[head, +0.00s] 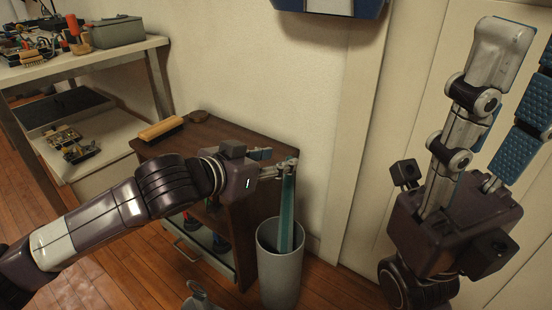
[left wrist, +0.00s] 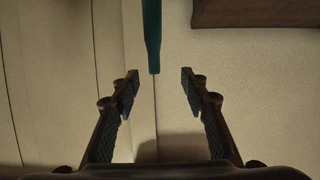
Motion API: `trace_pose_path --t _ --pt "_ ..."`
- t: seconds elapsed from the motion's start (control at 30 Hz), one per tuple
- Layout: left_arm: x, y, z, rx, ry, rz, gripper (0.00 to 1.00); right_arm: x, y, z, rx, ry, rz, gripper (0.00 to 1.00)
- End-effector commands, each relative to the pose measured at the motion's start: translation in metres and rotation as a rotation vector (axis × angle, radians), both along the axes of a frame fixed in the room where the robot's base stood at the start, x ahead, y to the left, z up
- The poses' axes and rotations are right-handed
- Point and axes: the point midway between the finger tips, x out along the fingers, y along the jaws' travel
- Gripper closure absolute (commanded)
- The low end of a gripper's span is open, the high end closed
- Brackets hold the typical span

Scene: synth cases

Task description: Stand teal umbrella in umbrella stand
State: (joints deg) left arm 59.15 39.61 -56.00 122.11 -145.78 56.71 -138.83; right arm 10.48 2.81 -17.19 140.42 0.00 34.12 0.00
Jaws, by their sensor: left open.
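The teal umbrella (head: 287,215) stands nearly upright in the grey umbrella stand (head: 281,285). Its lower part goes inside the stand's rim and is hidden. My left gripper (head: 279,161) is by the umbrella's upper end, above the stand. In the left wrist view the umbrella (left wrist: 152,38) ends near the gap between the two spread fingertips (left wrist: 157,76), and neither finger touches it. The left gripper is open and empty. My right gripper (head: 525,60) is at the right, its fingers pointing up and apart, with nothing between them; its tips are partly cut by the frame.
A dark brown cabinet (head: 205,130) with a brush (head: 160,129) on top stands left of the stand. A workbench (head: 75,60) with tools and a grey box (head: 117,32) is at the back left. The wall is close behind the stand.

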Motion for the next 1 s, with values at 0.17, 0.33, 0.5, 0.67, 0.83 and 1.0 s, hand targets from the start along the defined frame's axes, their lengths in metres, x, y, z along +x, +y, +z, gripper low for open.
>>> trace_pose_path --t 0.17,0.33,0.5,0.67,0.83,1.0 --pt "-0.019 0.015 0.01 0.001 -0.004 0.0 0.59 0.0 0.0 0.0 0.0 0.0 0.0 0.6" --pt "-0.047 0.036 0.025 0.002 -0.006 0.001 0.59 0.0 0.0 0.0 0.0 0.0 0.0 0.6" --pt "-0.071 0.053 0.036 0.001 -0.006 0.002 0.59 0.0 0.0 0.0 0.0 0.0 0.0 0.6" --pt "-0.084 0.061 0.042 -0.001 -0.005 0.0 0.59 0.0 0.0 0.0 0.0 0.0 0.0 0.6" --pt "-0.088 0.064 0.044 -0.001 -0.004 0.001 0.59 0.0 0.0 0.0 0.0 0.0 0.0 0.6" --pt "-0.088 0.064 0.044 -0.002 -0.004 0.0 0.59 0.0 0.0 0.0 0.0 0.0 0.0 0.6"
